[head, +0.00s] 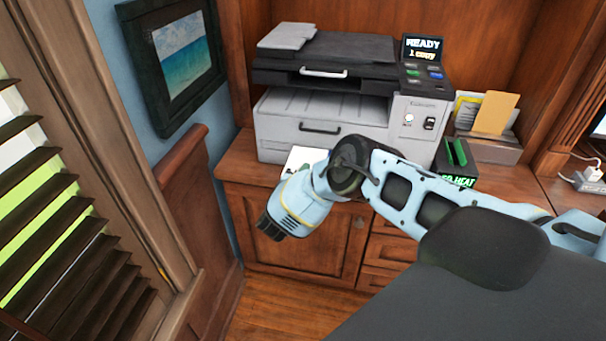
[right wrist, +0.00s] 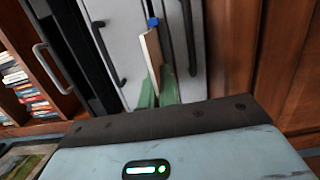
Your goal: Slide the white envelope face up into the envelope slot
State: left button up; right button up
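A white, paper-like piece (head: 303,160) with a small dark-green mark lies on the counter in front of the printer; it looks like the envelope, partly hidden by my right arm. My right gripper (head: 268,229) points down and left, in front of the cabinet doors and apart from the paper. In the right wrist view, two green finger-like tips (right wrist: 159,92) flank a thin pale strip (right wrist: 151,52); whether it is held or behind is unclear. A dark box (head: 456,165) with a green slot stands right of the printer. My left gripper is out of view.
A large printer (head: 325,105) stands on the wood cabinet. A holder (head: 490,150) with a tan envelope (head: 496,113) is at its right. Window blinds (head: 60,230) and a framed picture (head: 180,50) are at left. The floor (head: 285,300) is clear.

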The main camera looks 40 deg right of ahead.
jog(key=o, duration=0.5)
jog(key=shift+c, duration=0.2)
